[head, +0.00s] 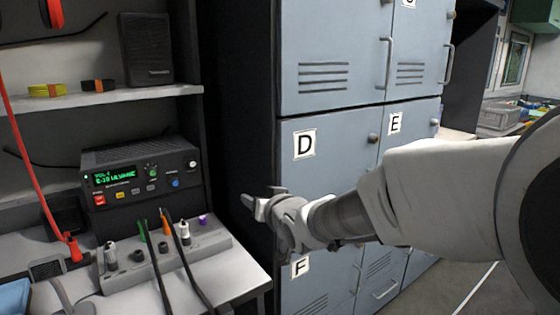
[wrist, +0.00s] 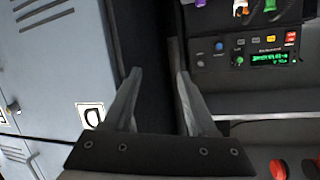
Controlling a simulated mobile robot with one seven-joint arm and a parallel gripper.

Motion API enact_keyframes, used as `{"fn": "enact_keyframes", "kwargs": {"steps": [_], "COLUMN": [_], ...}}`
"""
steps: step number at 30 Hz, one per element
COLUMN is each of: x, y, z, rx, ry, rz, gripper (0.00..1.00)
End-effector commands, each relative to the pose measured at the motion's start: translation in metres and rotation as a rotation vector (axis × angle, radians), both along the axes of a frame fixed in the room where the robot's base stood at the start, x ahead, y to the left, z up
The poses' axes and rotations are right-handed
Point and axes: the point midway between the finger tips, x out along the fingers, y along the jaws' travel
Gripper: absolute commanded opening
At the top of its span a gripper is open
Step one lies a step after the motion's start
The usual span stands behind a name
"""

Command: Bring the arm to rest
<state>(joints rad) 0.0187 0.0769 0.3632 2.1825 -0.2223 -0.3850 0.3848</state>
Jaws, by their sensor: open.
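My gripper (head: 262,200) is at the end of my arm, which reaches in from the right in the head view. It is in front of the blue-grey lockers, near the door marked D. In the wrist view, my gripper (wrist: 155,90) shows two grey fingers apart with nothing between them. The dark gap beside the lockers lies behind the fingers there.
Lockers (head: 340,190) with doors D, E and F stand close behind my gripper. At left, a radio unit (head: 140,175) with a lit green display sits behind a grey socket block (head: 165,255) with cables on a desk. A speaker (head: 145,48) stands on the shelf above.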

Motion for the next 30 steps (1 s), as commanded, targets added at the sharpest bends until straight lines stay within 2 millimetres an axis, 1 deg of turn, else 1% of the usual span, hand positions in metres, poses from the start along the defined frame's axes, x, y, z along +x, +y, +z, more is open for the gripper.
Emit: {"fn": "enact_keyframes", "kwargs": {"steps": [1, 2, 3, 5, 6, 8, 9, 11, 12, 14, 15, 19, 21, 25, 26, 27, 30], "x": [-0.011, -0.018, -0.028, -0.045, -0.057, -0.078, -0.092, -0.116, -0.133, -0.158, -0.175, -0.227, -0.253, -0.299, -0.298, -0.296, -0.295], "y": [-0.019, -0.031, -0.046, -0.069, -0.084, -0.105, -0.119, -0.138, -0.149, -0.164, -0.172, -0.192, -0.198, -0.204, -0.204, -0.203, -0.203], "z": [0.004, 0.004, 0.003, 0.002, 0.002, 0.001, -0.001, -0.003, -0.005, -0.009, -0.012, -0.023, -0.028, -0.040, -0.024, -0.013, 0.008], "rx": [-0.054, -0.086, -0.127, -0.180, -0.212, -0.254, -0.277, -0.307, -0.323, -0.340, -0.347, -0.357, -0.357, -0.344, -0.347, -0.348, -0.348], "ry": [0.023, 0.044, 0.074, 0.123, 0.155, 0.208, 0.245, 0.302, 0.343, 0.402, 0.441, 0.559, 0.616, 0.716, 0.717, 0.717, 0.717], "rz": [-0.036, -0.057, -0.086, -0.127, -0.153, -0.189, -0.211, -0.239, -0.256, -0.276, -0.284, -0.293, -0.288, -0.263, -0.261, -0.262, -0.262], "gripper": [0.58, 0.58, 0.58, 0.58, 0.58, 0.58, 0.58, 0.58, 0.58, 0.58, 0.58, 0.58, 0.58, 0.58, 0.58, 0.58, 0.58]}}
